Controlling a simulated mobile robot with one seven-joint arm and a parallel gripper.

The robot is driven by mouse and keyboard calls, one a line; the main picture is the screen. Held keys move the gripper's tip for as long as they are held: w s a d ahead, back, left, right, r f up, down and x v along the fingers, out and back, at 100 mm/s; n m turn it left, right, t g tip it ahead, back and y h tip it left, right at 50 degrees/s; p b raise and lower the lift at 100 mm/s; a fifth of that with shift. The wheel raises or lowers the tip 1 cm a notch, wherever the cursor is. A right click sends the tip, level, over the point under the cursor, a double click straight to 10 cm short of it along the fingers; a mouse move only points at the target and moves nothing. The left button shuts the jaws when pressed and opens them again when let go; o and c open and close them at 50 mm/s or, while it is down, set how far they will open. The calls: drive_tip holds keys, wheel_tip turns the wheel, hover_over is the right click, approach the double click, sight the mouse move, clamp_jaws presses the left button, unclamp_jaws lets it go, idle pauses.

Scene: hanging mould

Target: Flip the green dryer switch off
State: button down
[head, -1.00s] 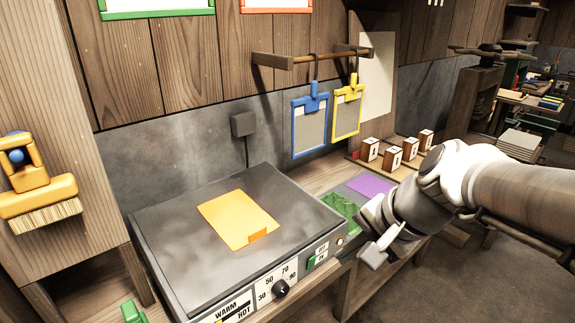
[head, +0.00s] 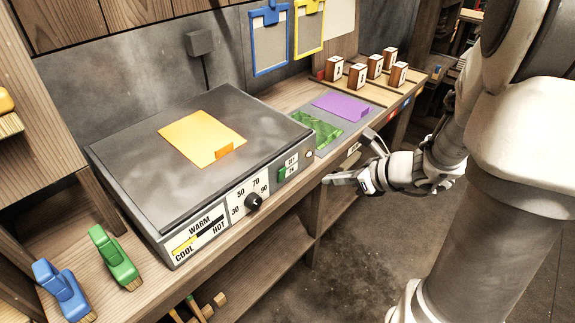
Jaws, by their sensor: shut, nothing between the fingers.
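The dryer (head: 120,180) is a grey flat-topped box on the wooden bench, with an orange sheet (head: 195,137) on top. Its green switch (head: 282,175) sits at the right end of the front panel, by a small plate with two labels too small to read surely. A round white light (head: 309,154) is to its right. My gripper (head: 328,180) is shut and empty, fingertips pointing left. In the picture it is just right of the switch, in front of the bench edge, with a gap between them.
A black knob (head: 254,202) and a warm-cool gauge (head: 198,236) are on the same panel. A purple sheet (head: 341,106) and several wooden blocks (head: 357,75) lie at the right. Open floor lies in front.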

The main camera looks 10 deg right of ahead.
drive_tip(key=b, duration=0.3)
approach(283, 172)
drive_tip(key=shift+d+f+x, duration=0.1)
drive_tip(key=shift+f+x, duration=0.05)
drive_tip(key=shift+x, duration=1.55)
drive_tip(key=shift+d+f+x, duration=0.15)
drive_tip(key=shift+f+x, duration=0.05)
drive_tip(key=shift+x, duration=1.45)
drive_tip(key=shift+s, duration=0.15)
drive_tip(key=shift+w+a+r, duration=0.25)
drive_tip(key=shift+w+a, duration=0.05)
drive_tip(key=shift+d+f, duration=0.1)
drive_tip(key=shift+r+p, duration=0.65)
drive_tip(key=shift+r, duration=0.15)
